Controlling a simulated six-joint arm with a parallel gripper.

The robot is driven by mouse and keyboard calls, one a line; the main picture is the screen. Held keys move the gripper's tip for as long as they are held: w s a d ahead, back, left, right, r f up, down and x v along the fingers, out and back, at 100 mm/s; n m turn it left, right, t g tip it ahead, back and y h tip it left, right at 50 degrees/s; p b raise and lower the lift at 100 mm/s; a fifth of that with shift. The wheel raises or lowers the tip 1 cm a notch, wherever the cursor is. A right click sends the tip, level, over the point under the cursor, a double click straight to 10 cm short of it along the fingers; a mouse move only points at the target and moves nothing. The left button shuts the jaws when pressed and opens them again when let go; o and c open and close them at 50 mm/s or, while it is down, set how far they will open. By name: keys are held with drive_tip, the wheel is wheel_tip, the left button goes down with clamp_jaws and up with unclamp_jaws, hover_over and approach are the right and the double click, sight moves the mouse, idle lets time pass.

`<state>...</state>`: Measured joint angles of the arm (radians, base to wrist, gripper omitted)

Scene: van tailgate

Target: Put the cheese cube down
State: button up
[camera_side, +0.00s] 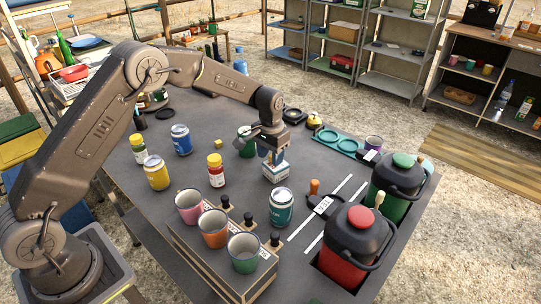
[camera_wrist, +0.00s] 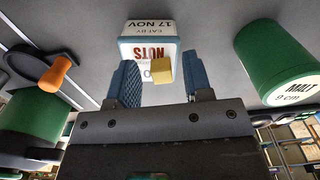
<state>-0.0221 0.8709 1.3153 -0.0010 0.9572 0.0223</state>
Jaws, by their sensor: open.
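My gripper (camera_side: 272,154) is over the small white box (camera_side: 276,172) near the middle of the dark tabletop. In the wrist view its two blue fingers (camera_wrist: 161,78) are spread apart. A small yellow cube, the cheese cube (camera_wrist: 162,71), shows between the fingertips, in front of the white box (camera_wrist: 148,47) with a date label. A gap shows on each side of the cube. It appears to rest on the box, but contact is unclear. In the side view my gripper hides this spot. Another small yellow cube (camera_side: 218,145) lies on the table, left of the gripper.
A green MALT container (camera_wrist: 278,62) stands close beside my gripper. Red (camera_side: 352,245) and green (camera_side: 394,190) lidded jugs stand at right.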

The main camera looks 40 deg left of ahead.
sight(270, 163)
wheel_tip(270, 163, up, 12)
idle(0.4)
drive_tip(key=s+r+t, duration=0.1)
drive_tip(key=s+r, duration=0.4)
drive_tip(key=s, duration=0.3)
drive_tip(key=s+d+r+t, duration=0.15)
drive_tip(key=s+r, duration=0.25)
drive_tip(key=s, duration=0.4)
drive_tip(key=s+a+r+t, duration=0.1)
drive_tip(key=s+r+t, duration=0.1)
drive_tip(key=s+r, duration=0.45)
drive_tip(key=s+f+t, duration=0.1)
drive_tip(key=s+f, duration=0.4)
drive_tip(key=s, duration=0.6)
drive_tip(key=shift+s+d+f, duration=0.15)
drive_tip(key=shift+d+f, duration=0.05)
drive_tip(key=shift+d, duration=0.15)
drive_tip(key=shift+o, duration=0.6)
